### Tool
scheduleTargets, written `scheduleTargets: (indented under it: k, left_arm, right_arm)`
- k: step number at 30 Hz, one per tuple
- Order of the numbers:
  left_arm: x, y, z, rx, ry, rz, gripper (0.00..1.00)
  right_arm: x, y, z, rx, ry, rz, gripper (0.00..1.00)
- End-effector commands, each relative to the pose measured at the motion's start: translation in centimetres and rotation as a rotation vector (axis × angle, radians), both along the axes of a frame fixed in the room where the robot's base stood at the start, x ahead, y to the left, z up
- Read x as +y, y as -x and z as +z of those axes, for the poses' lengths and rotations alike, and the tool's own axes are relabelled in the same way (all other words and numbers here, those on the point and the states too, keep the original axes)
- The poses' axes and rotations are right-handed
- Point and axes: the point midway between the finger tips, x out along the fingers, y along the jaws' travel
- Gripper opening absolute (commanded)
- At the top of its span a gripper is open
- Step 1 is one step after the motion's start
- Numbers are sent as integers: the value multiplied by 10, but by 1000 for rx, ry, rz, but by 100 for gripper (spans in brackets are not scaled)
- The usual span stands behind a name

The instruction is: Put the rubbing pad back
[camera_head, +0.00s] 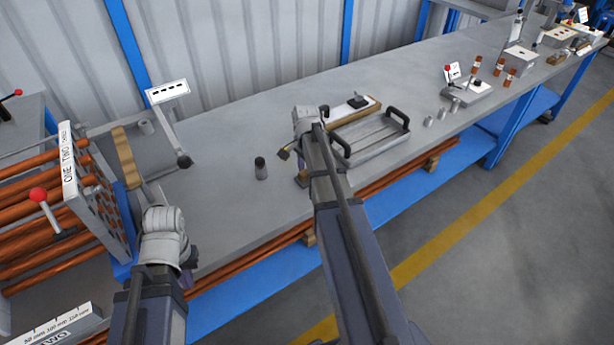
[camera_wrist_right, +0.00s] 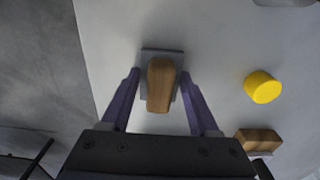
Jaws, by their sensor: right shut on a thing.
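In the right wrist view, the rubbing pad (camera_wrist_right: 160,85) shows as a rounded wooden handle on a flat grey plate. My right gripper (camera_wrist_right: 160,76) has a purple finger on each side of it and is shut on the pad. In the head view my right arm covers most of this gripper and the pad over the bench. My left gripper (camera_head: 187,278) is mostly hidden behind its own wrist at the near left bench edge, so its jaws cannot be read.
A yellow round piece (camera_wrist_right: 262,87) and a wooden block (camera_wrist_right: 258,141) are right of the pad. A grey handled tray (camera_head: 372,137) and a dark-topped cylinder (camera_head: 260,168) stand on the bench (camera_head: 222,135). A pipe rack (camera_head: 110,215) stands left.

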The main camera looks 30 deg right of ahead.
Motion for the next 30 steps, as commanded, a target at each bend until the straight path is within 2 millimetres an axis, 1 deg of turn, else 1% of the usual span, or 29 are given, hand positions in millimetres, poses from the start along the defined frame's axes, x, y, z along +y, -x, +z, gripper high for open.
scheduleTargets:
  k: [4, 5, 12, 23, 26, 30]
  left_arm:
    - [0, 0, -5, 0, 0, 0, 0]
    - [0, 0, -4, 0, 0, 0, 0]
    - [0, 0, -3, 0, 0, 0, 0]
    - [0, 0, -2, 0, 0, 0, 0]
    - [0, 0, 1, 0, 0, 0, 0]
    - [0, 0, 11, 0, 0, 0, 0]
  right_arm:
    - [0, 0, -5, 0, 0, 0, 0]
    - [0, 0, -3, 0, 0, 0, 64]
    - [0, 0, -3, 0, 0, 0, 91]
    - [0, 0, -2, 0, 0, 0, 91]
    - [0, 0, 1, 0, 0, 0, 91]
    - [0, 0, 11, 0, 0, 0, 91]
